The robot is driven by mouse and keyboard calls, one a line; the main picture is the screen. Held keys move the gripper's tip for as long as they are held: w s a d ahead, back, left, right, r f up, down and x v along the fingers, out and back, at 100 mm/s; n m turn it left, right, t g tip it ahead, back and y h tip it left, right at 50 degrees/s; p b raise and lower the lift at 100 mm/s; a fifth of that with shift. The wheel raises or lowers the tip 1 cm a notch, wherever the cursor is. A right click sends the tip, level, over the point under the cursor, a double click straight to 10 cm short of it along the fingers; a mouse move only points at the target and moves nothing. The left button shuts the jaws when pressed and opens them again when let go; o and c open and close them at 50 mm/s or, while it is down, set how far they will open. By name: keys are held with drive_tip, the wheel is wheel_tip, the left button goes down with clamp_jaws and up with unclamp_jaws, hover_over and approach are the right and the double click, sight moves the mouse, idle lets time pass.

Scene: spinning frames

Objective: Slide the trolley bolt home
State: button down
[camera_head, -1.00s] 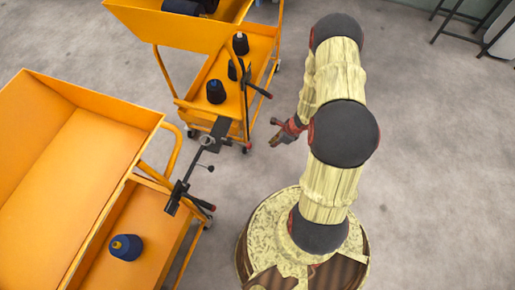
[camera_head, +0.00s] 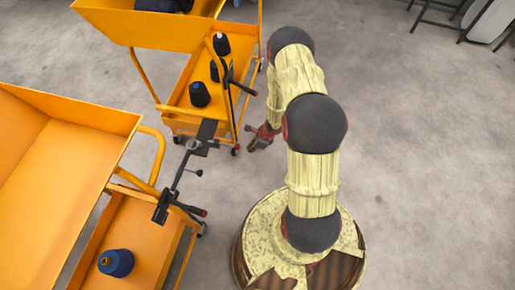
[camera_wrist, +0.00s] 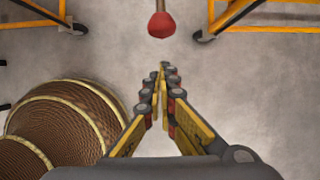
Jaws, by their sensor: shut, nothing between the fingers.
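Two orange trolleys stand close together in the head view, the near one (camera_head: 70,106) at the left and the far one (camera_head: 146,30) at the upper middle. A dark bolt bar (camera_head: 178,178) with a small ball-ended handle (camera_head: 199,172) spans the gap between them, by a grey collar (camera_head: 196,145). I cannot tell how far the bolt sits in its seat. My gripper (camera_head: 258,137) is right of the bolt, apart from it, near the far trolley's corner. In the wrist view my gripper (camera_wrist: 164,72) is shut and empty, with a red-tipped handle (camera_wrist: 161,24) beyond its fingertips.
Red-tipped levers stick out from the far trolley (camera_head: 244,89) and near trolley (camera_head: 196,210). Several dark spools (camera_head: 199,94) stand on the far trolley's shelf, and a blue spool (camera_head: 116,263) on the near one. Grey floor (camera_head: 430,170) is clear at the right.

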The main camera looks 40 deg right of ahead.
sight(235, 145)
drive_tip(key=shift+w+a+r, duration=0.1)
drive_tip(key=shift+w+a, duration=0.7)
drive_tip(key=shift+w, duration=0.1)
drive_tip(key=shift+w, duration=0.1)
drive_tip(key=w+a+b, duration=0.1)
drive_tip(key=w+a, duration=0.3)
drive_tip(key=w, duration=0.1)
drive_tip(key=shift+a, duration=0.15)
drive_tip(key=shift+s, duration=0.1)
drive_tip(key=shift+s+d, duration=0.15)
drive_tip(key=shift+d, duration=0.05)
drive_tip(key=s+d+r+p, duration=0.4)
drive_tip(key=s+r, duration=0.1)
drive_tip(key=r, duration=0.4)
drive_tip(key=shift+s+d, duration=0.25)
drive_tip(key=shift+d, duration=0.1)
drive_tip(key=shift+r, duration=0.1)
